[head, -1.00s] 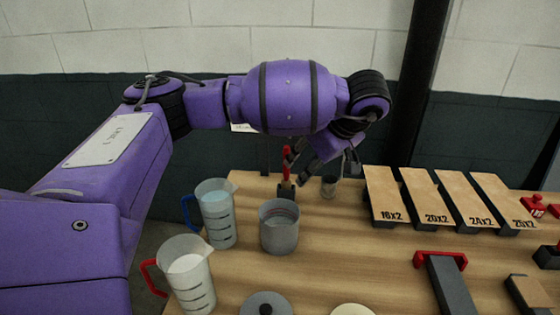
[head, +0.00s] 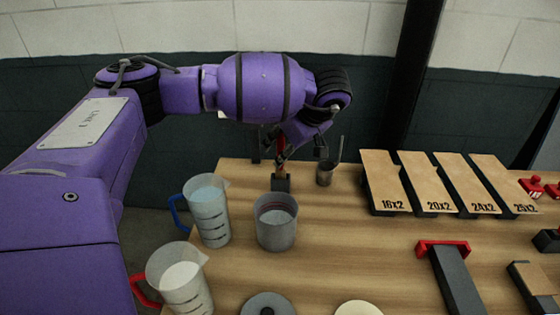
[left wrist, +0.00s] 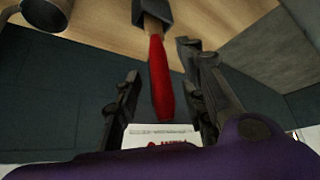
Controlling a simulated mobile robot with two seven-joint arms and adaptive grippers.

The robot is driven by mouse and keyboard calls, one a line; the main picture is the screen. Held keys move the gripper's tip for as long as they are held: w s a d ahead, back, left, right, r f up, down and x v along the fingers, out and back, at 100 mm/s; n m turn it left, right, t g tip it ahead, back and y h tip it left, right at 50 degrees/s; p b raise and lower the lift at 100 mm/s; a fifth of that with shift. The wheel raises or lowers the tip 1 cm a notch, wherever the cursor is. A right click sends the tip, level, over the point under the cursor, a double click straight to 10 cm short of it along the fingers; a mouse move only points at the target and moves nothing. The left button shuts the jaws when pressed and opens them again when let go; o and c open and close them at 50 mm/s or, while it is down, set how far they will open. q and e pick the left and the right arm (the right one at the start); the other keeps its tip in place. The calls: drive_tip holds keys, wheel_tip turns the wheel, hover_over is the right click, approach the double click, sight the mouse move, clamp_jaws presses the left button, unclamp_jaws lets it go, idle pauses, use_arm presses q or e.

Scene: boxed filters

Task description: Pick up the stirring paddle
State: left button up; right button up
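The stirring paddle, which I take to be the red-handled tool (head: 281,148), stands upright in a small dark holder (head: 281,184) at the table's back left. In the left wrist view its red handle (left wrist: 159,82) and a bit of wooden shaft show, with the lower end hidden in the dark holder (left wrist: 152,10). My left gripper (head: 290,147) is at the handle. Its fingers (left wrist: 163,88) are apart, one on each side of the handle, with visible gaps. My right gripper is in neither view.
A metal cup (head: 325,175) with a thin rod stands just right of the holder. A grey pot (head: 276,232) and two measuring jugs, blue-handled (head: 208,220) and red-handled (head: 183,285), stand nearer. Labelled wooden-topped boxes (head: 382,185) are at the right. A wall is behind.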

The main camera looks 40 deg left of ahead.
use_arm(q)
drive_tip(key=shift+x, duration=0.85)
clamp_jaws()
